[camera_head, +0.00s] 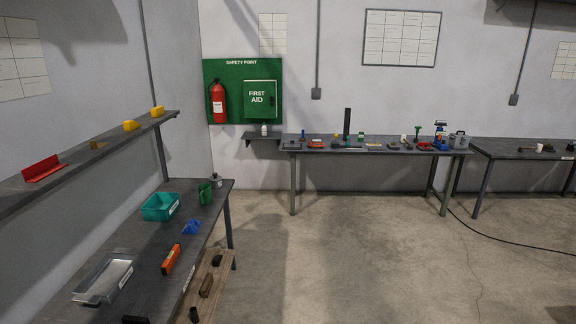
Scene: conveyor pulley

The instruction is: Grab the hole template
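I cannot tell for sure which thing is the hole template. A small blue piece (192,227) lies on the left workbench (150,238), but its shape is too small to make out. A red angled piece (43,168) lies on the wall shelf (75,166) above that bench. Many small items also stand on the far workbench (375,152), too small to name with certainty. Neither of my grippers shows in this view.
The left bench holds a teal bin (160,207), a green container (206,194), an orange tool (171,259) and a metal tray (104,278). A wooden surface (211,284) sits lower beside it. The concrete floor (340,260) is open; a black cable (490,231) crosses it at right.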

